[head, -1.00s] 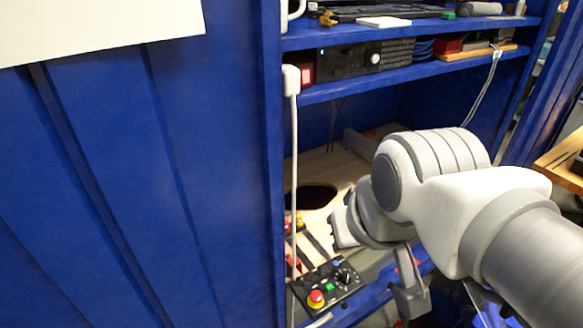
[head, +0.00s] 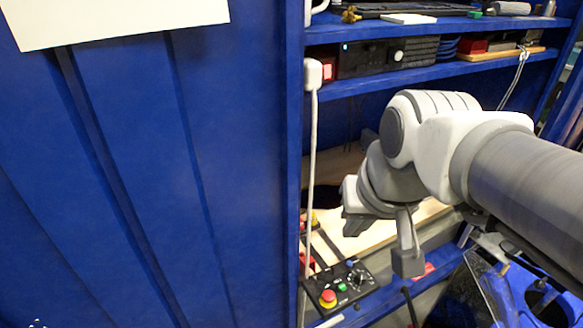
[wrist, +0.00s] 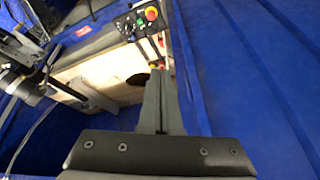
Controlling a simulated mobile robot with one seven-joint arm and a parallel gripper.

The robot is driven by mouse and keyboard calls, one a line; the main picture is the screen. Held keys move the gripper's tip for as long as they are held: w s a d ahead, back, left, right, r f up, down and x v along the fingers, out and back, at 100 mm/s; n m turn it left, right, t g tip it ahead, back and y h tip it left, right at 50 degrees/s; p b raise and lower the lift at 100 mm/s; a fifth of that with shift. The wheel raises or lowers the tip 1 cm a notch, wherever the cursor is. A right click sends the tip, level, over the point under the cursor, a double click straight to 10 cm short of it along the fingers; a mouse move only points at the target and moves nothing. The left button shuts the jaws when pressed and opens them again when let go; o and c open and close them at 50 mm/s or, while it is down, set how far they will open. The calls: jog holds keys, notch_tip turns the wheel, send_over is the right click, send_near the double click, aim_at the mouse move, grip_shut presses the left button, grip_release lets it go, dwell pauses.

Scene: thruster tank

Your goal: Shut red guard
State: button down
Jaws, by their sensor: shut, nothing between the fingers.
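A black control panel (head: 340,286) with a red button on a yellow base (head: 328,297), a green button and a dark knob lies at the lower middle of the head view. It also shows at the top of the wrist view (wrist: 138,20). A small red part (head: 306,262) sits just left of the panel beside dark rails; I cannot tell whether it is the red guard, or its position. My gripper (head: 354,226) hangs above and behind the panel, apart from it. In the wrist view its fingers (wrist: 159,85) are together and empty.
A blue frame with a tall blue side wall (head: 180,190) fills the left. A white vertical rod (head: 312,150) stands beside the opening. Shelves with equipment (head: 375,58) are above. A wooden board with a dark hole lies behind the panel. Another red patch (head: 424,270) shows on the front rail.

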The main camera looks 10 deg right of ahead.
jog(key=w+f+m+g+b, duration=0.25)
jog(key=w+f+m, duration=0.2)
jog(key=w, duration=0.45)
jog(key=m+g+y+b, duration=0.2)
jog(key=m+b, duration=0.2)
send_over(306, 263)
jog(key=d, duration=0.5)
jog(key=d+f+x, duration=0.1)
jog(key=d+x, duration=0.2)
jog(key=x, duration=1)
jog(key=w+f+m+b, duration=0.1)
jog(key=w+f, duration=0.1)
jog(key=f, duration=0.5)
jog(key=w+a+f+m+y+b, duration=0.1)
jog(key=f+b, duration=0.1)
jog(key=f, duration=0.5)
jog(key=w+f+m+g+b, duration=0.1)
jog(key=w+f+m, duration=0.1)
jog(key=f, duration=0.5)
jog(key=shift+w+a, duration=0.35)
jog(key=shift+a, duration=0.3)
jog(key=shift+s+a+r+b, duration=0.25)
jog(key=shift+a+r, duration=0.15)
jog(key=shift+r, duration=0.35)
jog(key=shift+s+a+r+b, duration=0.1)
jog(key=shift+s+a+r, duration=0.25)
jog(key=shift+r, duration=0.4)
